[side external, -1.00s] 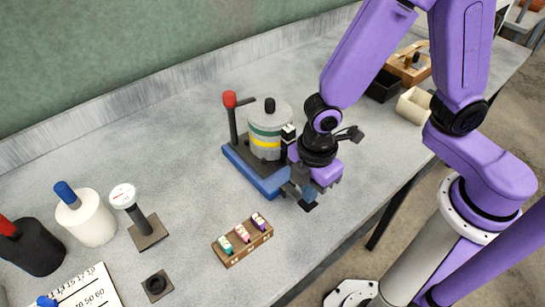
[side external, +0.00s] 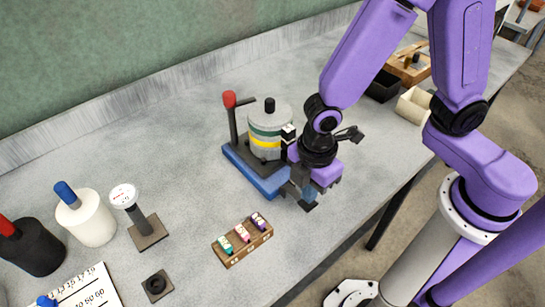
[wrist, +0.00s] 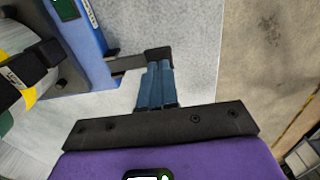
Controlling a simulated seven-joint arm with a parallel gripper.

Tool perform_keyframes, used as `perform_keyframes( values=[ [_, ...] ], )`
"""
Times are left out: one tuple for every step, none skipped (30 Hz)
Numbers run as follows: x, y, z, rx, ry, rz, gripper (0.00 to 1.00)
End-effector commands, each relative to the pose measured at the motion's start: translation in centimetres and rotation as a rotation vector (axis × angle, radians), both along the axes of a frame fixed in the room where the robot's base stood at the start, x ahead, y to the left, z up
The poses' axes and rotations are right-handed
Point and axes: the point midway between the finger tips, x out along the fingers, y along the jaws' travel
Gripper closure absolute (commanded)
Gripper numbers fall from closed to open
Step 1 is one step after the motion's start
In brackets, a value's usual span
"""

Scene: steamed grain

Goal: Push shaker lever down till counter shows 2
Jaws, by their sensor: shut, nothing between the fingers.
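The shaker (side external: 262,180) has a blue base carrying a stack of round sieves (side external: 268,125) with a black knob on top. A dark lever (wrist: 128,63) sticks out from the blue base in the wrist view and ends in a black pad (wrist: 158,54); the pad also shows in the side view (side external: 309,206). My gripper (wrist: 157,70) is shut and empty, its blue-grey fingertips overlapping the pad's near edge. Whether they touch it is unclear. In the side view my gripper (side external: 303,192) is right above the pad. The counter reading is not legible; a greenish panel (wrist: 65,8) is cut off at the top.
A red-knobbed post (side external: 231,115) stands at the shaker's back left. A wooden rack (side external: 242,241) with small coloured items lies in front. The table edge is close on the gripper's right.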

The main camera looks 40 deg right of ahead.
Motion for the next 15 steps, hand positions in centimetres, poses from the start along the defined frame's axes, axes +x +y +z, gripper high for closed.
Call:
perform_keyframes(
  values=[
    [0.0, 0.0, -0.2, -0.002, 0.001, 0.0, 1.0],
    [0.0, 0.0, -0.3, -0.002, 0.001, 0.0, 1.0],
    [0.0, 0.0, -0.4, -0.002, 0.001, 0.0, 1.0],
    [0.0, 0.0, -0.6, -0.002, 0.001, 0.0, 1.0],
    [0.0, 0.0, -0.7, -0.002, 0.001, 0.0, 1.0],
    [0.0, 0.0, -0.9, -0.002, 0.001, 0.0, 1.0],
    [0.0, -0.1, -1.0, -0.003, 0.001, 0.0, 1.0],
    [0.0, -0.1, -1.2, -0.003, 0.002, 0.0, 1.0],
    [0.0, 0.0, -1.3, -0.003, 0.001, 0.0, 1.0],
    [0.0, 0.0, -1.4, -0.002, 0.001, 0.0, 1.0],
    [0.0, 0.0, -1.6, -0.002, 0.001, 0.0, 1.0],
    [0.0, 0.0, -1.8, -0.002, 0.001, 0.0, 1.0],
    [0.0, -0.1, -1.9, -0.003, 0.002, 0.0, 1.0],
    [0.0, -0.1, -2.0, -0.003, 0.002, 0.0, 1.0],
    [0.0, 0.0, -2.2, -0.002, 0.001, 0.0, 1.0]
  ],
)
